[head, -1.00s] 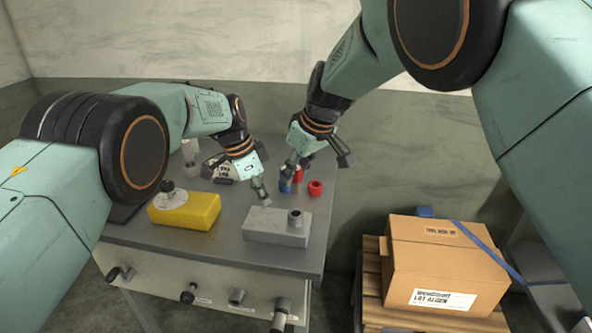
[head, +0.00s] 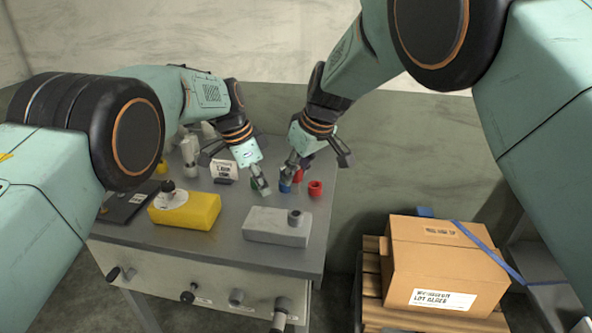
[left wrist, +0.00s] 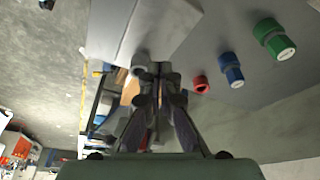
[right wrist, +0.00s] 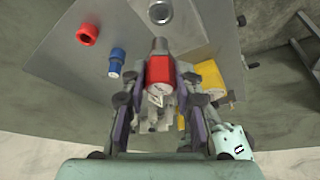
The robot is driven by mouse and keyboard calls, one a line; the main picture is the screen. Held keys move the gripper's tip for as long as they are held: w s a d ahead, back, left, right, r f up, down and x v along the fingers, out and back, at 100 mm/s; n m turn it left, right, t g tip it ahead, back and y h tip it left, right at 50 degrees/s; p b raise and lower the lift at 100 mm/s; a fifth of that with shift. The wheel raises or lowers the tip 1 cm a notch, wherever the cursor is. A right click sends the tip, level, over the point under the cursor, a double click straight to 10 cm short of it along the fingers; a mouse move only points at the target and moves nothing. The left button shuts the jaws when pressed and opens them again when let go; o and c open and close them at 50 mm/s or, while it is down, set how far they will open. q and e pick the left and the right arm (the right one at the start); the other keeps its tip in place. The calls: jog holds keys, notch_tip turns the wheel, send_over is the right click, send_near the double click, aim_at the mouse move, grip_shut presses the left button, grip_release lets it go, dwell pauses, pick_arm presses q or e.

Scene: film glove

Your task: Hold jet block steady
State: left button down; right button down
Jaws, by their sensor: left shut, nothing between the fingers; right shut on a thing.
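The jet block is a grey block (head: 275,229) with a round port on top, flat on the table's front right part. It also shows at the top of the left wrist view (left wrist: 140,28). My left gripper (head: 266,190) is shut and empty, behind the block and apart from it in the head view. My right gripper (right wrist: 160,82) is shut on a red fitting (right wrist: 160,72) with a grey tip, held above the back of the table. In the head view my right gripper partly hides this fitting.
A loose red fitting (head: 315,188), a blue one (head: 285,184) and a green one (left wrist: 273,38) stand behind the block. A yellow block (head: 186,211) and a white label card (head: 224,170) are to its left. A cardboard box (head: 440,265) stands on a pallet at the right.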

aim_at(268, 219)
pick_arm(q)
jog(key=shift+f, duration=0.1)
notch_tip(268, 219, down, 8)
jog(key=shift+w+r, duration=0.1)
jog(key=shift+r, duration=0.1)
jog(key=shift+f, duration=0.1)
jog(key=shift+s, duration=0.2)
pick_arm(e)
jog(key=shift+r, duration=0.1)
pick_arm(q)
jog(key=shift+p, duration=0.3)
pick_arm(e)
jog(key=shift+r, duration=0.2)
pick_arm(q)
jog(key=shift+w+r, duration=0.15)
jog(key=shift+r, duration=0.25)
pick_arm(e)
jog(key=shift+w+r, duration=0.1)
jog(key=shift+r, duration=0.1)
pick_arm(q)
jog(key=shift+r+p, duration=0.7)
jog(key=shift+p, duration=0.1)
pick_arm(e)
jog(key=shift+r, duration=0.6)
pick_arm(q)
jog(key=shift+f, duration=0.15)
pick_arm(e)
jog(key=shift+f, duration=0.15)
